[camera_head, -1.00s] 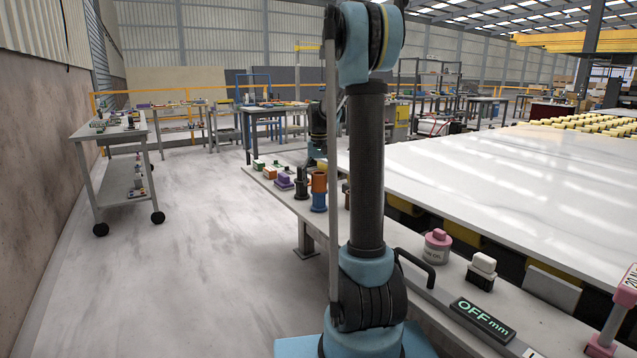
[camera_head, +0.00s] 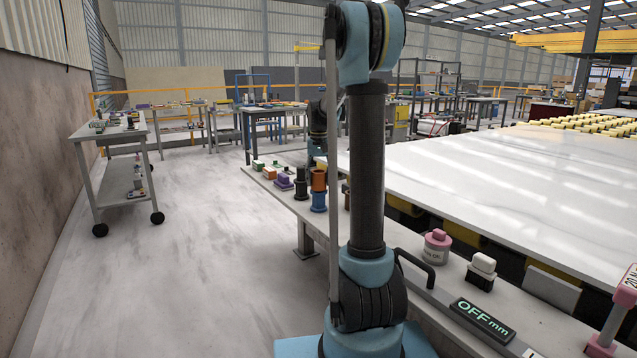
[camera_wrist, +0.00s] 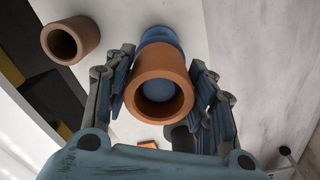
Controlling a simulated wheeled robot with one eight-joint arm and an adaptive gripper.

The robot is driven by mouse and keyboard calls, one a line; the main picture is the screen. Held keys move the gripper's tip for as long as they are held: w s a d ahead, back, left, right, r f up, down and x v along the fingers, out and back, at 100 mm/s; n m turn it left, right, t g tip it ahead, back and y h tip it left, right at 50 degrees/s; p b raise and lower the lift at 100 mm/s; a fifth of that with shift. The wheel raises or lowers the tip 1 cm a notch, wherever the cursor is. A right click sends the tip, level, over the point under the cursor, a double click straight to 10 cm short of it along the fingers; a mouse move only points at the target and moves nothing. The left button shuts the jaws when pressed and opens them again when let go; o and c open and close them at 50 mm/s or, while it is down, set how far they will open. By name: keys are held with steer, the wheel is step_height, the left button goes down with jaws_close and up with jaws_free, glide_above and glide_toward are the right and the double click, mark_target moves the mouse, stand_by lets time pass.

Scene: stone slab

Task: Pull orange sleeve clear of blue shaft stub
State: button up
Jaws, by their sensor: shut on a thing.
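The orange sleeve (camera_wrist: 160,63) sits between the two fingers of my gripper (camera_wrist: 162,68) in the wrist view, and the fingers are shut on its sides. The blue shaft stub (camera_wrist: 160,35) shows beyond the sleeve, and its rounded blue end shows inside the bore, so the sleeve is still around it. In the head view the orange sleeve (camera_head: 319,180) stands upright above the blue stub's base (camera_head: 318,203).
A second orange-brown hollow cylinder (camera_wrist: 84,33) stands to the left in the wrist view. A dark stepped part (camera_head: 301,184) and a purple block (camera_head: 284,182) stand left of the sleeve on the bench. The white slab (camera_head: 500,180) lies to the right.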

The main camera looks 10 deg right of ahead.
steer(key=shift+r, duration=3.15)
steer(key=shift+r, duration=3)
